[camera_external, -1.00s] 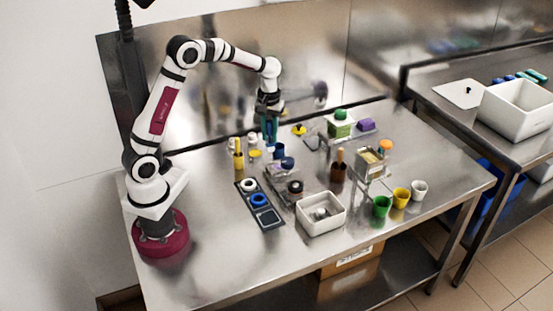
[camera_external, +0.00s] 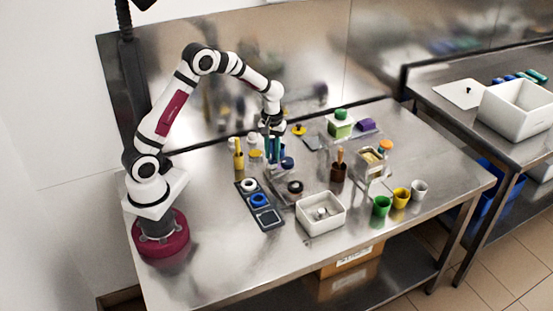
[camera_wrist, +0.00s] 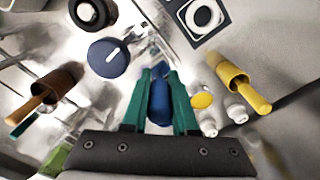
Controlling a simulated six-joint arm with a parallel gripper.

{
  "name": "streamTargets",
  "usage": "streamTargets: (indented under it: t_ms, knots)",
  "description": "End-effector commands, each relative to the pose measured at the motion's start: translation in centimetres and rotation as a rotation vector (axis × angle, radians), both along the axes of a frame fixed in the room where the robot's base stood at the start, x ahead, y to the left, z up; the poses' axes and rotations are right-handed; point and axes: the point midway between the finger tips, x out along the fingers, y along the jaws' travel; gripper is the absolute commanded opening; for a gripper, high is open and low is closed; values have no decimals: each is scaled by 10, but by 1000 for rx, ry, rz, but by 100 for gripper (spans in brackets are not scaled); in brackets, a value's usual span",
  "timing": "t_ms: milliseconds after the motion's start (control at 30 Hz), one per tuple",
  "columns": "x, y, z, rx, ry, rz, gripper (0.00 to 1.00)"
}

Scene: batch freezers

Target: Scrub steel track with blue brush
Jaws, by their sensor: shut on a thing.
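My gripper (camera_external: 273,150) hangs over the middle of the steel table. In the wrist view its green fingers (camera_wrist: 160,105) are shut on the blue brush (camera_wrist: 160,98), which points down between them. A shiny steel strip (camera_wrist: 146,30), seemingly the steel track, lies just beyond the brush tip in the wrist view. In the external view the track (camera_external: 279,196) is partly hidden behind my gripper and small parts. I cannot tell whether the bristles touch it.
A dark blue knob (camera_wrist: 108,58) and a black ring (camera_wrist: 90,12) are close by. A dark tray (camera_external: 268,222), yellow holder (camera_external: 238,161), brown holder (camera_external: 338,174) and white bin (camera_external: 322,220) stand around. Several coloured cups stand at right. The front left table is clear.

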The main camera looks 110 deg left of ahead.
Motion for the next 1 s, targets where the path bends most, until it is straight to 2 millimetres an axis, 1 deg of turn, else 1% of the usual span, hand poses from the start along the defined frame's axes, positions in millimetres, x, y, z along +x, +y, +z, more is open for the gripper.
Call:
streamTargets:
  t_ms: [67, 667, 1000]
  knots:
    - [5, 5, -3, -2, 1, 0, 0]
    - [44, 43, -3, -1, 1, 0, 0]
    - [21, 21, -3, -2, 2, 1, 0]
